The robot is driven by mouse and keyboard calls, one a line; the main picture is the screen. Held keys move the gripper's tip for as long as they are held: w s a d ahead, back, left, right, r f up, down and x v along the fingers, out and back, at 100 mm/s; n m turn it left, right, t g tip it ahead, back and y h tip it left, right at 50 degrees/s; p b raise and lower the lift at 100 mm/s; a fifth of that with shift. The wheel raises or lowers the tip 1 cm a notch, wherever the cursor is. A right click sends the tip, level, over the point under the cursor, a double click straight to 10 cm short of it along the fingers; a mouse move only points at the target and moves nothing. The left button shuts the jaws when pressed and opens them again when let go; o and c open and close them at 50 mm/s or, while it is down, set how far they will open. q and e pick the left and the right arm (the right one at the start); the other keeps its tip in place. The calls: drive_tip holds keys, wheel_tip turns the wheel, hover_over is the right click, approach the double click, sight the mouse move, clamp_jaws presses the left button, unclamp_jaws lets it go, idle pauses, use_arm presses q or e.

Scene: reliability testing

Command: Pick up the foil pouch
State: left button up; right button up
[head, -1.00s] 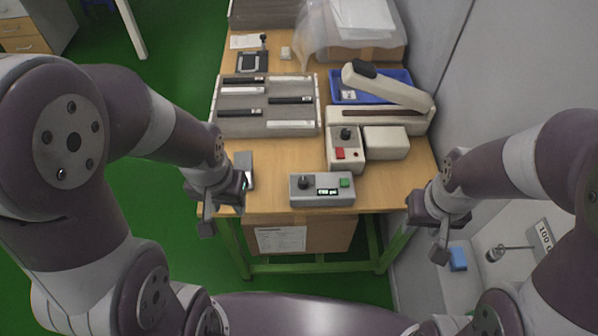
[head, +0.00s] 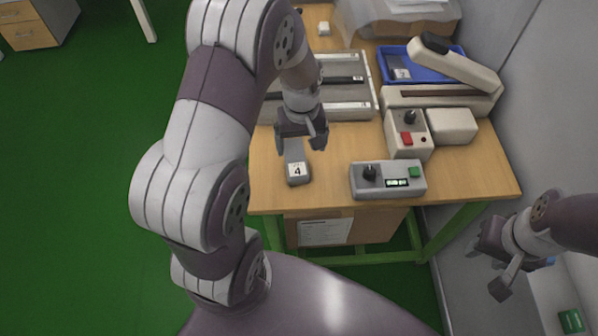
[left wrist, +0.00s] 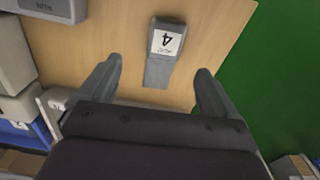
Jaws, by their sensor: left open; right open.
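A grey piece with a white label marked 4 (head: 297,171) lies at the table's front left; it also shows in the left wrist view (left wrist: 165,42). A small grey packet with a white label (head: 402,73) lies in the blue tray (head: 428,78) at the back. I cannot tell for sure which is the foil pouch. My left gripper (head: 301,148) is open and empty above the piece marked 4. In the left wrist view its fingers (left wrist: 160,72) stand on either side of the piece's near end, apart from it. My right gripper (head: 490,268) is open, off the table's right side.
A grey control box (head: 388,180) stands right of the labelled piece. A cream sealer with a raised arm (head: 440,97) and a box with a red button (head: 407,138) stand behind. A slotted grey rack (head: 345,104) lies behind my left gripper. A wall bounds the right.

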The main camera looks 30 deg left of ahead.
use_arm(q)
hover_over(296, 166)
wheel_tip(296, 166, down, 5)
drive_tip(key=shift+r, duration=0.2)
drive_tip(key=f, duration=0.5)
drive_tip(key=shift+d, duration=0.2)
drive_tip(key=shift+a, duration=0.15)
drive_tip(key=c, duration=1.1)
use_arm(e)
drive_tip(key=shift+a+r, duration=0.3)
drive_tip(key=shift+a, duration=0.35)
